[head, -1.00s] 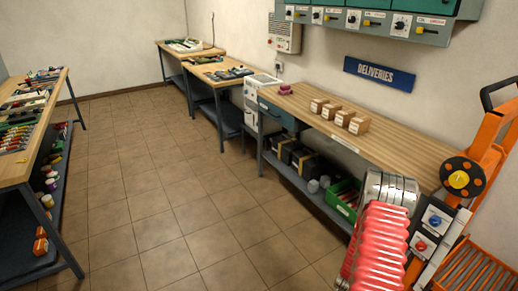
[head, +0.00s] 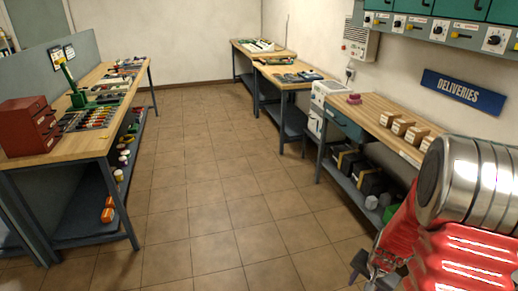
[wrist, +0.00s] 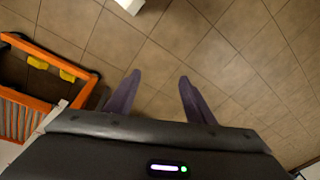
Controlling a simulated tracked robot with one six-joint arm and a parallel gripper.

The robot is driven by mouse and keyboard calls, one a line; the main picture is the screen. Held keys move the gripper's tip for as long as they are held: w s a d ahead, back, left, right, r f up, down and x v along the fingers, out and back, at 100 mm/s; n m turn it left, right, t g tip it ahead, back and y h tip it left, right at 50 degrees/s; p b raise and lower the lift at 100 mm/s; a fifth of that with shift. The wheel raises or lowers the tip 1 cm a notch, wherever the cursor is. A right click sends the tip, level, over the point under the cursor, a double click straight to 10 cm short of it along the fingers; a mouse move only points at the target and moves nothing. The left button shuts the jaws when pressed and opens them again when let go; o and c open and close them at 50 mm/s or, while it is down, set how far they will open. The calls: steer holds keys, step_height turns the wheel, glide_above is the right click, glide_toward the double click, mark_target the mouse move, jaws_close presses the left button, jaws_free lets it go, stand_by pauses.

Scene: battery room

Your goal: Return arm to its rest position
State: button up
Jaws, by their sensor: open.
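My gripper (wrist: 158,80) shows in the wrist view with its two dark fingers apart. In the head view my arm, with a red ribbed sleeve and a silver joint, fills the lower right corner. A dark end part shows low beside the sleeve, partly cut off by the frame edge. The arm hides part of the delivery bench.
The wooden delivery bench (head: 372,112) with small boxes (head: 402,127) stands at right, under the DELIVERIES sign (head: 463,91). A tool bench (head: 75,143) with a red drawer cabinet (head: 29,127) stands at left. Floor between is clear. An orange frame (wrist: 62,44) shows in the wrist view.

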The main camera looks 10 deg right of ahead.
steer(key=s+a+r+n+t, duration=0.1)
steer(key=s+a+r+n, duration=0.2)
steer(key=a+r, duration=0.4)
steer(key=s+a+r+n+t, duration=0.1)
steer(key=s+a+r+n, duration=0.3)
steer(key=a+r, duration=0.4)
steer(key=s+a+r+n+t, duration=0.1)
steer(key=s+a+r+n, duration=0.2)
steer(key=a+r, duration=0.4)
step_height(320, 180, up, 9)
steer(key=shift+s+a+r+n+t, duration=0.15)
steer(key=shift+s+n+t, duration=0.25)
steer(key=shift+s, duration=0.25)
steer(key=shift+c, duration=0.3)
